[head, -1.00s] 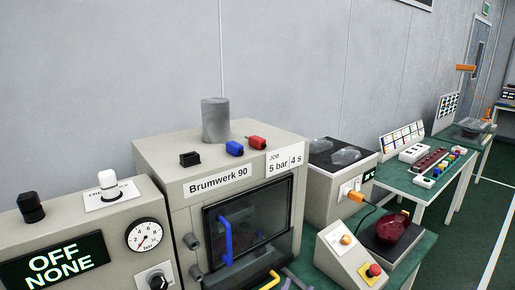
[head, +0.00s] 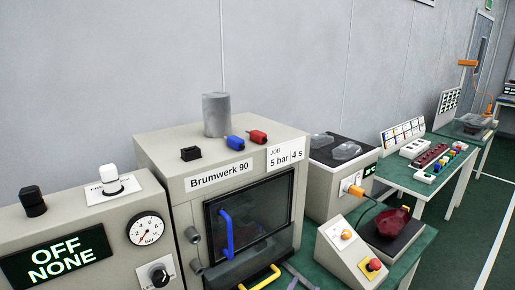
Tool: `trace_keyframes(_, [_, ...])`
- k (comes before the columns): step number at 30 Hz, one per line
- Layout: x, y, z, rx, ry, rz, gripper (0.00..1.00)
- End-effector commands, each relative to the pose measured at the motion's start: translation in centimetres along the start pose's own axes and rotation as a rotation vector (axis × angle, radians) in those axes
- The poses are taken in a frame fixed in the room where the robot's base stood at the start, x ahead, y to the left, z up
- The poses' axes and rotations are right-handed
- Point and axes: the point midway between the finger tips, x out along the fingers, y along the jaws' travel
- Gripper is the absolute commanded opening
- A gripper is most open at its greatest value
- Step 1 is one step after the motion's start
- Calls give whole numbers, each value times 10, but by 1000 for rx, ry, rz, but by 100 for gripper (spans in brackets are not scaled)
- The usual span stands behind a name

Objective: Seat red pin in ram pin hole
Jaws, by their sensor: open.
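The red pin (head: 257,136) lies on top of the beige Brumwerk 90 machine (head: 160,148), near its right front edge. A similar blue pin (head: 234,142) lies just left of it. A small black block (head: 190,153) with a recess in its top sits further left on the same top. I cannot make out the ram pin hole. My gripper is not in view.
A grey cylinder (head: 217,115) stands on the machine top behind the pins. The front window has a blue handle (head: 226,234), with a yellow handle (head: 260,279) below. A control box (head: 70,240) reading OFF NONE stands left. Green-topped benches (head: 425,178) stand right.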

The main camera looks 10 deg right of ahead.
Motion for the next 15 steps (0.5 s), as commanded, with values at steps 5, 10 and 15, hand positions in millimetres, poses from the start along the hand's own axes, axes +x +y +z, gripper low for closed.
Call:
trace_keyframes(5, [-2, -30, -48, 311, 282, -234, 45])
trace_keyframes(10, [-25, -41, -88, 662, 533, -523, 45])
trace_keyframes(15, [-54, -30, -104, 980, 720, -816, 45])
